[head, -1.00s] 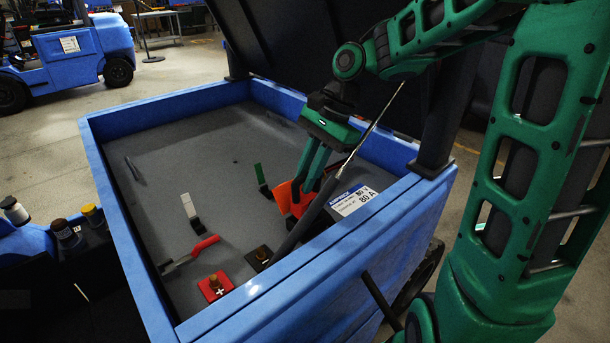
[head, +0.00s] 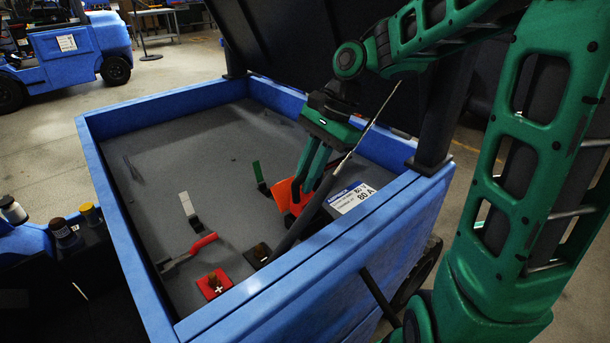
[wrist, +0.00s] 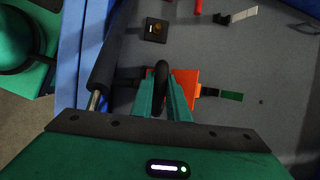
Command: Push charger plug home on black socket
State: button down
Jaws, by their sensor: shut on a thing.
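The orange charger plug (head: 284,194) is low inside the blue bay, near its right wall, beside a dark box with a white 80 A label (head: 352,197). My gripper (head: 311,186) reaches down to it from above. In the wrist view, my gripper's green fingers (wrist: 164,86) are closed around the plug's black loop handle, and the orange body (wrist: 187,88) shows to their right. The black socket cannot be clearly made out. Dark parts lie at the plug's left in the wrist view, but the contact between plug and socket is hidden.
A black strut (wrist: 105,70) runs close beside my gripper. The blue wall (head: 290,272) borders the near side.

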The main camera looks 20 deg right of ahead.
aim_at(305, 197)
jog(key=shift+f, duration=0.2)
jog(key=shift+f, duration=1.1)
jog(key=shift+f, duration=1)
dwell(0.5)
jog(key=c, duration=1.6)
grip_release()
jog(key=shift+c, duration=0.2)
jog(key=shift+r, duration=2.4)
grip_shut()
